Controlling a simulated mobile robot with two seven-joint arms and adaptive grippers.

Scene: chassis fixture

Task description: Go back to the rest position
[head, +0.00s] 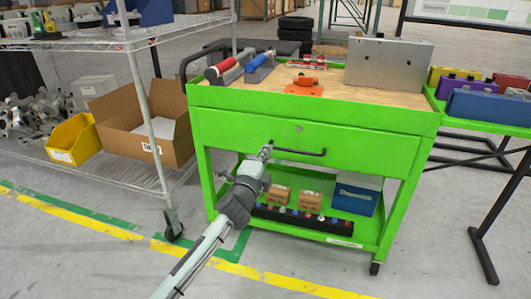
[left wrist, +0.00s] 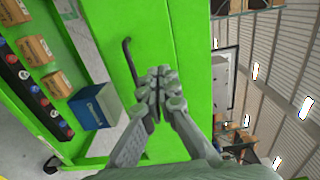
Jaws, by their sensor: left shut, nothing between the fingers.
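My left gripper (head: 264,152) is shut and empty. It is in front of the green cart's drawer (head: 350,148), by the left end of the dark drawer handle (head: 312,152). In the left wrist view the closed fingers (left wrist: 158,80) overlap the handle (left wrist: 129,62) in the picture; I cannot tell whether they touch it. The drawer looks closed. My left arm reaches up from the bottom of the head view. My right gripper is not in view.
The green cart (head: 407,120) carries a grey metal plate (head: 388,65), an orange part (head: 304,87) and red and blue tools on top. Its lower shelf holds small boxes and a blue box (head: 355,195). A wire shelf (head: 150,155) stands left. Floor in front is clear.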

